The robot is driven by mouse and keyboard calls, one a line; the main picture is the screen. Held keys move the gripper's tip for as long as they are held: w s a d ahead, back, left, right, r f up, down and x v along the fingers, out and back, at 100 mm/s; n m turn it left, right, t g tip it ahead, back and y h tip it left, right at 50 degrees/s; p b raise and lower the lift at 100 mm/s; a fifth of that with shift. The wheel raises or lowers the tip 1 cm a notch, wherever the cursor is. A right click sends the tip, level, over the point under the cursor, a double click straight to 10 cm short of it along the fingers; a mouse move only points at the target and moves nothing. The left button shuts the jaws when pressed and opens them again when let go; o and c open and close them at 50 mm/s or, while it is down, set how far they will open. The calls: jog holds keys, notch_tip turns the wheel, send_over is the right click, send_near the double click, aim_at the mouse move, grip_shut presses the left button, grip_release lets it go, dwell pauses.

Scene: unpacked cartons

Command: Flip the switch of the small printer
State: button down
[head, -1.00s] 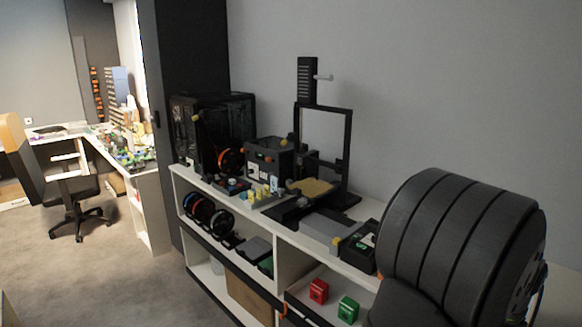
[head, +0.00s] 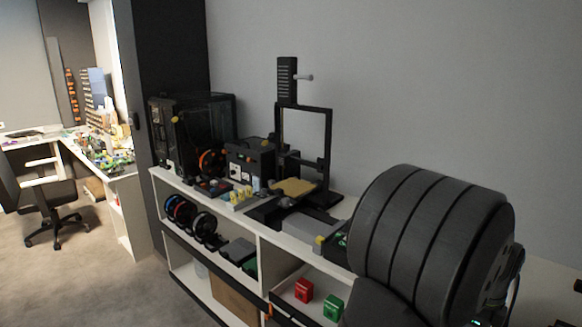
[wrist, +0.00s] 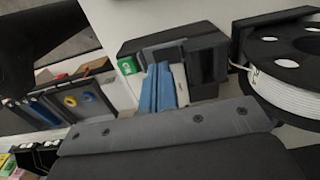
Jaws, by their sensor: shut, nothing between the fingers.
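The small printer (head: 328,150), an open black frame with a tan bed (head: 294,187), stands on the white shelf top in the head view. Its switch is too small to make out. A dark box with a green mark (head: 339,241) and a yellow part (head: 319,240) sits at the front right, partly hidden by my ribbed arm link. My gripper (wrist: 165,145) appears as a dark grey shape low in the wrist view, shut and empty. The head view does not show it. The wrist view does not clearly show the printer.
A larger enclosed printer (head: 192,130) stands at the shelf's left end. Spools (head: 190,218), a red block (head: 304,290) and a green block (head: 333,308) lie below. The wrist view shows a white spool (wrist: 290,80), blue tools (wrist: 156,88) and a dark tray (wrist: 82,99).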

jog(key=shift+r, duration=2.4)
jog(key=shift+f, duration=0.15)
